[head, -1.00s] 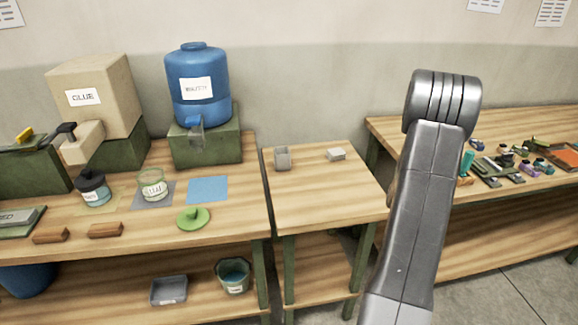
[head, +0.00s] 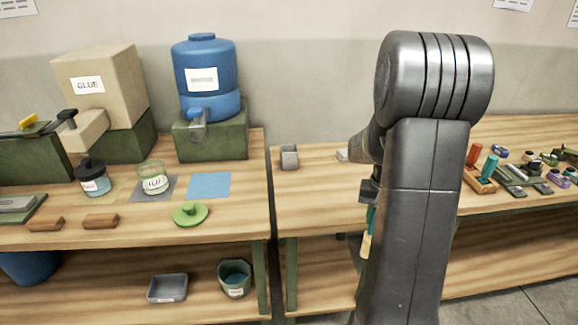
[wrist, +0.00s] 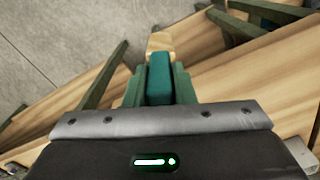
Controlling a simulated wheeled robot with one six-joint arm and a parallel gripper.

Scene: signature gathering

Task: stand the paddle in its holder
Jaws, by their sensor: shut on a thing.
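The paddle has a teal handle and a pale wooden end. In the head view the paddle (head: 365,243) hangs below my gripper (head: 369,192), partly hidden by my arm. In the wrist view the teal handle of the paddle (wrist: 159,78) sits between the green fingers of my gripper (wrist: 158,92), which are shut on it, with the wooden end beyond. A small grey open-topped box (head: 289,157), which looks like the holder, stands upright at the back left of the small middle table (head: 305,205). The paddle is apart from it, to its right and nearer the camera.
A pale block (head: 342,156) lies on the middle table, partly behind my arm. The right table holds a wooden stand (head: 480,181) with upright handles and several small items. The left table has a glue box (head: 100,85), blue water jug (head: 205,78) and jars. The middle table's front is clear.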

